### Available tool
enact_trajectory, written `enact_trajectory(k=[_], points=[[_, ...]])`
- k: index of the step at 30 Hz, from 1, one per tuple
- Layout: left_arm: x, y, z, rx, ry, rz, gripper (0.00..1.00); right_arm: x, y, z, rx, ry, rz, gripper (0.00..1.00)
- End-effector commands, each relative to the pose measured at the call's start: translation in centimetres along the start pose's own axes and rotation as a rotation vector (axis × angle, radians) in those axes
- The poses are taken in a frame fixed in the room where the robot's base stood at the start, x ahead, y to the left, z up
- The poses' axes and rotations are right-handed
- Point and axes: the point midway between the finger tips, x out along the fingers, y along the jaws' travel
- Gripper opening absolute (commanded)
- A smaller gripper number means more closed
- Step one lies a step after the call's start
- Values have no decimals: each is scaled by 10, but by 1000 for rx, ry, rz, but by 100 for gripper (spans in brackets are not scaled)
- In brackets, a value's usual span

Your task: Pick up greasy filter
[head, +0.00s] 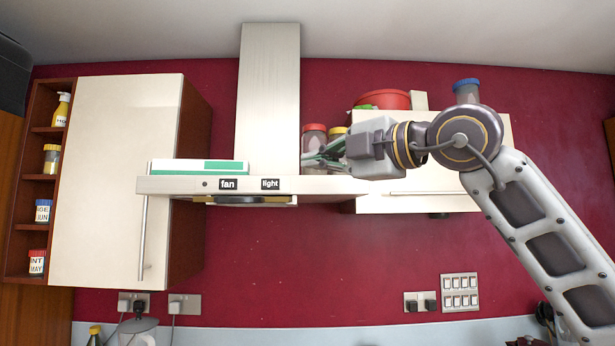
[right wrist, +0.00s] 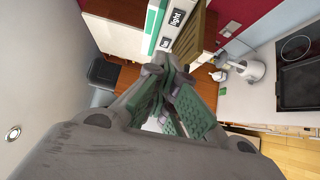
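The extractor hood (head: 325,186) is on the wall, with "fan" and "light" labels on its front edge. A filter panel (head: 238,200) with a dark curved part shows at its underside. In the right wrist view a tan slatted panel (right wrist: 190,38) below the "light" label looks like the filter. Grease cannot be made out. My right gripper (head: 308,160) is in front of the hood's right part, apart from the panel. In the right wrist view its green-padded fingers (right wrist: 166,76) come together at the tips, with nothing seen between them. My left gripper is out of view.
A white and green box (head: 198,167) lies on top of the hood. A wall cupboard (head: 115,180) flanks the hood on the left.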

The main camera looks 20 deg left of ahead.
Motion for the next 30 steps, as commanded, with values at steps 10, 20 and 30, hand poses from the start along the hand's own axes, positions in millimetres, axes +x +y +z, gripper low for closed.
enact_trajectory(k=[10, 20, 30], points=[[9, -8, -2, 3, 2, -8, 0, -29, 8, 0, 2, 0, -4, 0], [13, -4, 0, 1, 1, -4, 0, -52, 16, 0, 4, 1, -7, 0], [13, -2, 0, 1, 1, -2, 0, -53, 16, 0, 5, 2, -9, 0]])
